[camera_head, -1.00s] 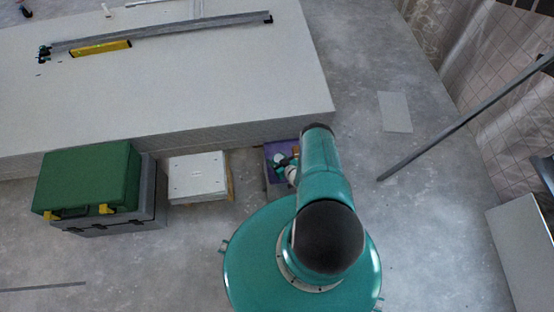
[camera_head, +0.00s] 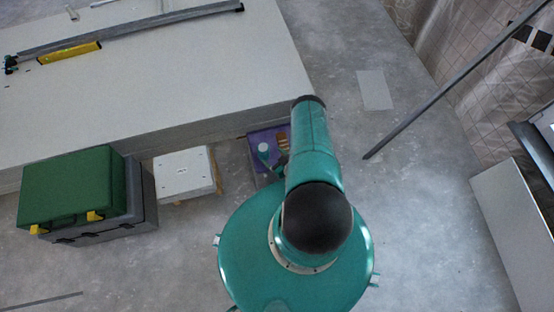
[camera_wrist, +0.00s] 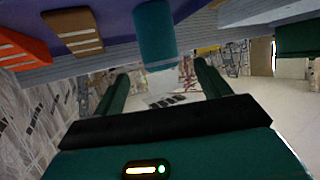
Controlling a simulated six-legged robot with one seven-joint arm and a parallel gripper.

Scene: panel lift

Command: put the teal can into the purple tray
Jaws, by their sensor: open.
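The purple tray (camera_head: 260,137) lies on the floor by the panel stack, partly hidden by my arm. It fills the top of the wrist view as a purple surface (camera_wrist: 112,22). The teal can (camera_head: 264,152), with a pale top, appears to stand upright in the tray. In the upside-down wrist view, the teal can (camera_wrist: 155,35) hangs from that surface. My gripper (camera_wrist: 165,80) is open, with its two fingers apart and nothing visible between them. The can's pale end is just beyond the fingertips, apart from them. In the head view the gripper is mostly hidden by my arm.
A brown striped block (camera_wrist: 73,30) and an orange striped block (camera_wrist: 20,47) are by the can on the purple surface. The panel stack (camera_head: 150,85) is behind. A white box (camera_head: 184,174) and a green case (camera_head: 72,187) stand left. A pole (camera_head: 440,95) leans right.

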